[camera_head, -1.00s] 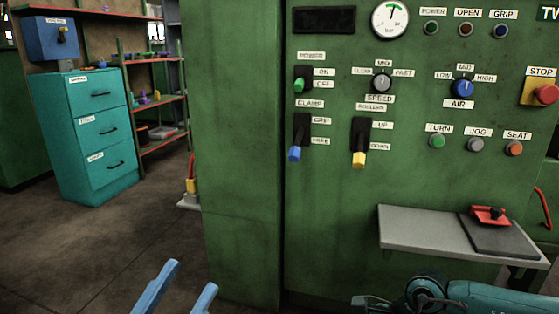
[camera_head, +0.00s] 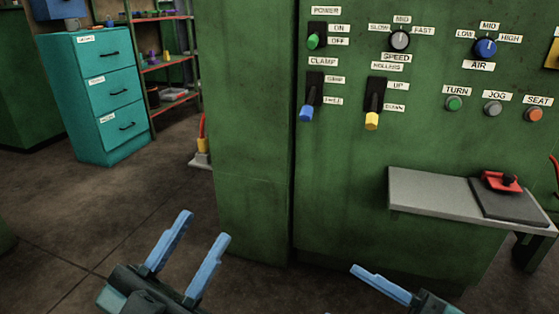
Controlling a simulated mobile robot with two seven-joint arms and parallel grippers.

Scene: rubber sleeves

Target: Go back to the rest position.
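My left gripper (camera_head: 204,226) is at the bottom left of the head view. Its two blue fingers are parallel and apart, with only floor visible between them. It holds nothing and touches nothing. My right gripper (camera_head: 358,270) is at the bottom edge, right of the middle. One blue finger shows, pointing left, and the rest is cut off by the frame, so its opening cannot be told. Both grippers are below and in front of the green machine (camera_head: 340,190), apart from its knobs and levers.
A grey shelf (camera_head: 425,190) juts from the machine at right, with a dark pad (camera_head: 510,207) and a red-handled item (camera_head: 502,181) on it. A teal drawer cabinet (camera_head: 85,125) and a rack (camera_head: 165,69) stand at back left. The left floor is clear.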

